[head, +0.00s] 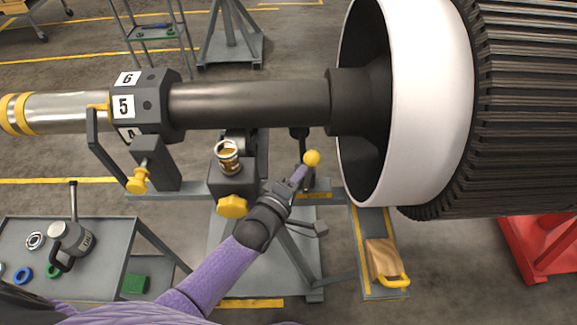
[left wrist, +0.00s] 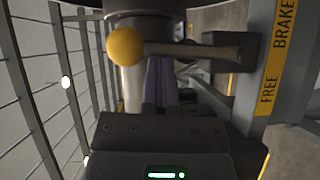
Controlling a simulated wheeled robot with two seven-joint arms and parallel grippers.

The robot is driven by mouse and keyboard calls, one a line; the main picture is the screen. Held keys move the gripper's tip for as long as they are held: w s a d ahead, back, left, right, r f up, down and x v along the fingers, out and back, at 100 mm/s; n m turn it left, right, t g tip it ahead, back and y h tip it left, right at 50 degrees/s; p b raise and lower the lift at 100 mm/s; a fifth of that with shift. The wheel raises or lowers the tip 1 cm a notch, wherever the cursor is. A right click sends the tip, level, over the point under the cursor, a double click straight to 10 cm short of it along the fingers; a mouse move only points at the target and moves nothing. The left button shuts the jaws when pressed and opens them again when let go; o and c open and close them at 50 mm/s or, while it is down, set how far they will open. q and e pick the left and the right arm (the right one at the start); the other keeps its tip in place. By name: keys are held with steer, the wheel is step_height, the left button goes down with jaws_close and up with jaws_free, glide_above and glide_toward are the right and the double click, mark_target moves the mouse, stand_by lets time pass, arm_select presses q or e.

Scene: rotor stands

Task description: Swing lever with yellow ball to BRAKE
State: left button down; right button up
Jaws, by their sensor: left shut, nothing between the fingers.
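The lever has a yellow ball (head: 312,158) on its end and sits on the stand below the dark rotor shaft. In the left wrist view the ball (left wrist: 125,46) is at the left end of a dark lever bar (left wrist: 205,50) that runs right to a dark block. A yellow label (left wrist: 275,65) reads FREE and BRAKE; BRAKE is at the upper end. My left gripper (head: 299,175) is shut and empty, with its purple fingers (left wrist: 160,80) at the bar just beside the ball. I cannot tell whether they touch it. My right gripper is not in view.
The large rotor (head: 430,100) and its shaft (head: 250,105) lie above the lever. A yellow knob (head: 232,206) on the stand is left of my gripper. A grey cart (head: 110,235) with tools stands at lower left. A red stand (head: 540,240) is at right.

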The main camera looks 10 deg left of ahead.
arm_select(q)
steer(key=shift+w+d+r+m+g+y+p, duration=0.1)
steer(key=shift+d+r+m+g+y+p, duration=0.1)
steer(key=shift+d+m, duration=0.15)
steer(key=shift+w+d+r+m+g+y+p, duration=0.1)
steer(key=shift+d+m+g+p, duration=0.1)
steer(key=shift+d+m, duration=0.15)
steer(key=shift+w+d+f, duration=0.2)
steer(key=shift+w+d, duration=0.05)
steer(key=shift+d, duration=0.5)
steer(key=shift+w+d+f, duration=0.2)
steer(key=shift+d, duration=0.5)
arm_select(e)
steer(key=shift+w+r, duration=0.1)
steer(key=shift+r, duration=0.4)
arm_select(q)
steer(key=shift+s+d+r, duration=0.1)
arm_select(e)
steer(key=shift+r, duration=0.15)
